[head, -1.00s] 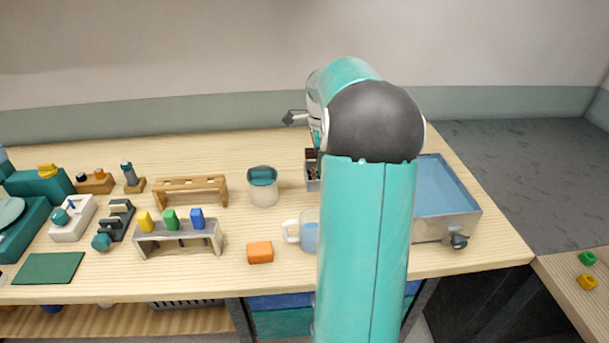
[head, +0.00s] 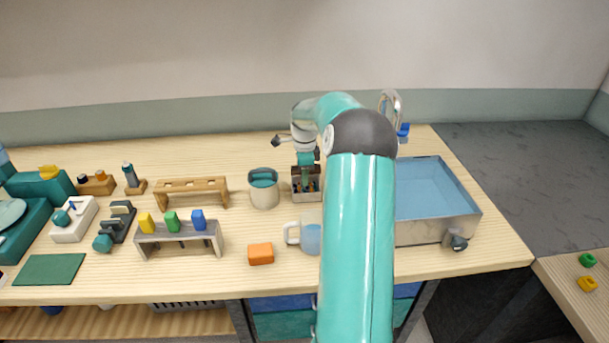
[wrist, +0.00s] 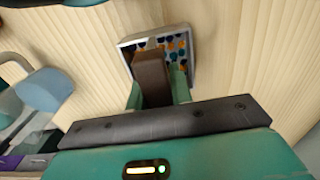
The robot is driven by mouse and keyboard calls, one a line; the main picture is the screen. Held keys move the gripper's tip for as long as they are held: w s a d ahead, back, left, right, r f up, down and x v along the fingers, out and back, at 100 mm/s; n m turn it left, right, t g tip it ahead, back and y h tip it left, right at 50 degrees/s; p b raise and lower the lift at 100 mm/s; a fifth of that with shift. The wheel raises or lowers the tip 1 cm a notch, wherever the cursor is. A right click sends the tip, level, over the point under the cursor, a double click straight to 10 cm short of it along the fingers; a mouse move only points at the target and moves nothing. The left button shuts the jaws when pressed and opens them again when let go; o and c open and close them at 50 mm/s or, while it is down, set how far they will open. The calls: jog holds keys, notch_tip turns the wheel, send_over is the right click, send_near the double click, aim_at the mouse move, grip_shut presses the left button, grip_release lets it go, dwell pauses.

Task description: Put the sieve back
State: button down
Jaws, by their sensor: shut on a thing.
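My gripper (head: 306,163) is pointing down in the middle of the table, partly behind my own arm. In the wrist view its two teal fingers (wrist: 159,92) are shut on a brown upright block, seemingly the handle of the sieve (wrist: 151,76). Around the handle's foot is a square, pale-rimmed frame (wrist: 127,50) with blue and orange spots inside. In the head view this small grey box-like thing (head: 306,197) sits right of the pot. I cannot tell whether it touches the table.
A pot with a teal top (head: 263,193) stands close on the left. A blue basin (head: 438,189) is at right. A wooden rack (head: 191,185) and grey stand (head: 178,232) are at left.

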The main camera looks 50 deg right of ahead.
jog(key=c, duration=1.3)
grip_release()
jog(key=shift+f, duration=0.1)
jog(key=shift+o, duration=0.2)
